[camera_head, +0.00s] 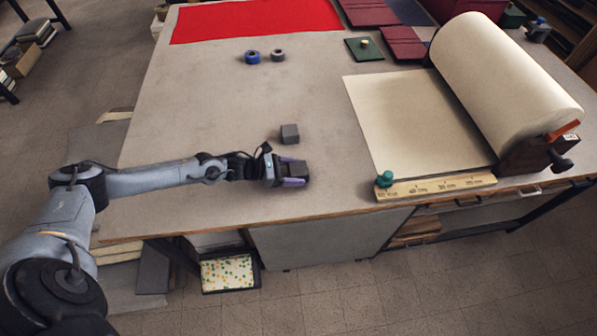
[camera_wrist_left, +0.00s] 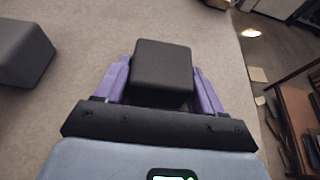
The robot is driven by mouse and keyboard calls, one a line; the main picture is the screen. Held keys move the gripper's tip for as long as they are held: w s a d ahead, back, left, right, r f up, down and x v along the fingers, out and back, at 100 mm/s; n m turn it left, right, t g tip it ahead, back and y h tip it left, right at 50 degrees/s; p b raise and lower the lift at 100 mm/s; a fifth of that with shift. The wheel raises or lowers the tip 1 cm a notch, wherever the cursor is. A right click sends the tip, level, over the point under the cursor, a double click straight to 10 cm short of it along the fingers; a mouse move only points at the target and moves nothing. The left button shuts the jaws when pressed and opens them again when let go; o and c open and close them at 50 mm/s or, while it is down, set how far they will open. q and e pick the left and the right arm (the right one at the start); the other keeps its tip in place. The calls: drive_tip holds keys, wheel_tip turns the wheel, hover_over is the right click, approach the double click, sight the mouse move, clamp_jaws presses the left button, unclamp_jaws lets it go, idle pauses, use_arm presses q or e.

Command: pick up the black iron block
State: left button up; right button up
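The black iron block (camera_head: 293,166) is near the front edge of the table, between the fingers of my left gripper (camera_head: 290,172). In the left wrist view the dark block (camera_wrist_left: 163,68) stands between the two purple fingers of the left gripper (camera_wrist_left: 163,88), filling nearly all the space between them. I cannot tell whether the fingers press on its sides or whether it is clear of the table. A second, greyer block (camera_head: 290,133) sits just behind; it also shows at the left of the left wrist view (camera_wrist_left: 22,52). My right gripper is not in view.
A large paper roll (camera_head: 500,80) with a sheet pulled out and a wooden ruler (camera_head: 435,187) with a teal knob lie to the right. A blue ring (camera_head: 252,57) and a grey ring (camera_head: 278,55) lie farther back, before red cloth (camera_head: 255,20). The table's left middle is clear.

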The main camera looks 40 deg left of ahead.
use_arm(q)
clamp_jaws()
drive_tip(key=shift+r, duration=0.15)
